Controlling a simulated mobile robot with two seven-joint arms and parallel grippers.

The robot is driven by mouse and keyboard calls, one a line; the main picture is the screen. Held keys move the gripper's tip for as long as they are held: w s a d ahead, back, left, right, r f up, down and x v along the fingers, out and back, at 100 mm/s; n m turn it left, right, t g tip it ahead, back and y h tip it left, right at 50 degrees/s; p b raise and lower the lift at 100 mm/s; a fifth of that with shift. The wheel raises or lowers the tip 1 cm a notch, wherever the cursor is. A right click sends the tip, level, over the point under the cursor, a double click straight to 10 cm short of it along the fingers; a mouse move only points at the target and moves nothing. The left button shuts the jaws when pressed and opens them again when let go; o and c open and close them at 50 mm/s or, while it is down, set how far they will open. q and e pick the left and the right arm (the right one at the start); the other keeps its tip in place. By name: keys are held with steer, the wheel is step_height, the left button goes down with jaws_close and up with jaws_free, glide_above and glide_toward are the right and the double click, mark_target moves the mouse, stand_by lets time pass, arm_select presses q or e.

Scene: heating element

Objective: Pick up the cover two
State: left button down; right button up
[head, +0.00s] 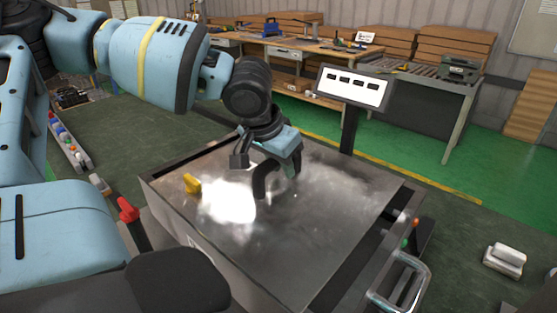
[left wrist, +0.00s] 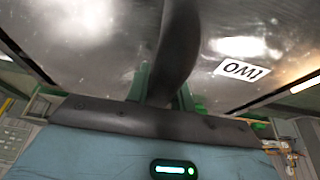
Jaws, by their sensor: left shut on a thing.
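Cover two is a broad, shiny metal plate (head: 335,215) on top of the box-shaped heating unit in the head view. In the left wrist view the plate (left wrist: 100,50) fills the upper part, with a white label reading "TWO" (left wrist: 242,70) upside down. My left gripper (head: 277,182) reaches down over the middle of the plate. It is shut on the cover's dark curved handle (left wrist: 178,45), which passes between the green-edged fingers (left wrist: 165,92). I cannot tell whether the plate is raised. My right gripper is not in view.
A yellow knob (head: 192,183) and a red knob (head: 127,210) are at the unit's left. A metal bar handle (head: 405,285) is at its front right. A sign panel (head: 353,87) stands on a post behind. A white block (head: 505,260) is at right. Workbenches line the back.

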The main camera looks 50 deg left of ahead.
arm_select(q)
steer(key=shift+r, duration=0.15)
step_height(320, 180, up, 10)
steer(key=shift+f+p, duration=0.1)
steer(key=shift+p, duration=0.55)
steer(key=shift+a, duration=0.1)
